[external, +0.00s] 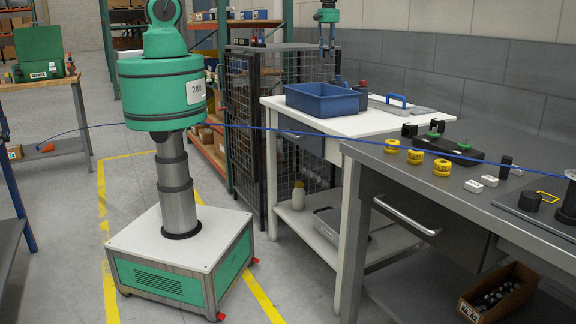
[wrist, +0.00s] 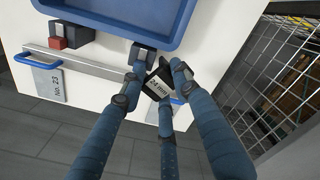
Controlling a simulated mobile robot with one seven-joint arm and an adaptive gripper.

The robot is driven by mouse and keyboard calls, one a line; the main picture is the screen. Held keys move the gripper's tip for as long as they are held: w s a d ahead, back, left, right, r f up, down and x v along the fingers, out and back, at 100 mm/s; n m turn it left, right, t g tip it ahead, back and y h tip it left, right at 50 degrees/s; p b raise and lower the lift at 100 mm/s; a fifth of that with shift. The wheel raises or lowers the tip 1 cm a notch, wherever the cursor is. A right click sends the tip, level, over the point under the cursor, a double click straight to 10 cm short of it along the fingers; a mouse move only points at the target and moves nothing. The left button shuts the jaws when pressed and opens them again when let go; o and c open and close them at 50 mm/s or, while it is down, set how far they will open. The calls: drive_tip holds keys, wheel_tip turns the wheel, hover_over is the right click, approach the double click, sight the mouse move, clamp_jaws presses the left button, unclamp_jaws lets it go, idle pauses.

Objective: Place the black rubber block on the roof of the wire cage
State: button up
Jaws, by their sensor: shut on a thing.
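My gripper (external: 327,48) hangs above the back of the white table, to the right of the wire cage (external: 244,125). In the wrist view my gripper (wrist: 160,75) has its blue fingers closed around a black block (wrist: 153,94) with a white "24 mm" label. The block is tilted and partly hidden by the fingers. The cage has a dark frame and mesh sides; its roof (external: 285,46) is seen nearly edge-on in the external view. Cage mesh (wrist: 285,65) fills the right of the wrist view, apart from the gripper.
A blue tray (external: 287,97) stands on the white table (external: 352,124). The grey bench (external: 400,172) on the right holds yellow parts and small items.

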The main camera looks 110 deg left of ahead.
drive_tip(key=s+a+r+n, duration=0.2)
drive_tip(key=s+a, duration=0.4)
drive_tip(key=s, duration=0.3)
drive_tip(key=s+a+r+n, duration=0.1)
drive_tip(key=s+a+r, duration=0.2)
drive_tip(key=s+a, duration=0.4)
drive_tip(key=s+a+r+n, duration=0.2)
drive_tip(key=s+a, duration=0.4)
drive_tip(key=s, duration=0.5)
drive_tip(key=shift+a+r+n+b, duration=0.3)
drive_tip(key=shift+a+r+b, duration=0.1)
drive_tip(key=shift+r, duration=0.05)
drive_tip(key=shift+s+a+r, duration=0.15)
drive_tip(key=shift+s, duration=0.25)
